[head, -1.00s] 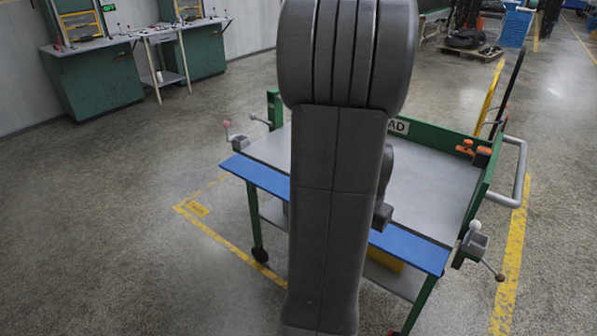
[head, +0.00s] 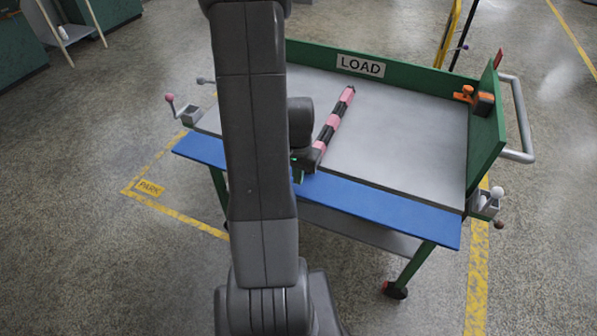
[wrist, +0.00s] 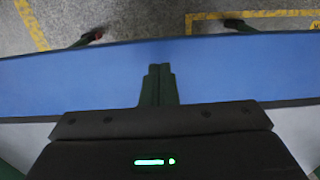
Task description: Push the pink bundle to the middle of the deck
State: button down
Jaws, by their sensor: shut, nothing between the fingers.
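The pink bundle (head: 333,121) is a slim roll with pink and black bands. It lies slantwise on the grey deck (head: 410,135) of the cart, left of the deck's centre, its far end towards the LOAD sign. Its near end is close to my gripper (head: 298,178), which partly overlaps it; I cannot tell whether they touch. My gripper is shut and empty, its fingers over the blue front strip (head: 390,208). In the wrist view the closed fingers (wrist: 160,71) stand over the blue strip, and the bundle is out of sight. My arm hides the deck's left part.
A green wall with the LOAD sign (head: 361,66) closes the deck's back, and a green wall with an orange-black clamp (head: 474,98) its right side. Knobbed levers (head: 486,200) sit at the front corners. The deck right of the bundle is clear.

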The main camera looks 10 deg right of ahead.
aim_at(317, 143)
jog(key=shift+w+d, duration=0.8)
jog(key=shift+w, duration=0.35)
jog(key=shift+w, duration=0.1)
jog(key=w+d, duration=0.2)
jog(key=w, duration=0.1)
jog(key=w+d, duration=0.2)
jog(key=w, duration=0.1)
jog(key=w+d, duration=0.3)
jog(key=w, duration=0.1)
jog(key=shift+s+a, duration=0.15)
jog(key=s+a, duration=0.1)
jog(key=s+a+r, duration=0.1)
jog(key=s, duration=0.1)
jog(key=shift+a+b, duration=0.1)
jog(key=shift+b, duration=0.3)
notch_tip(317, 143, up, 9)
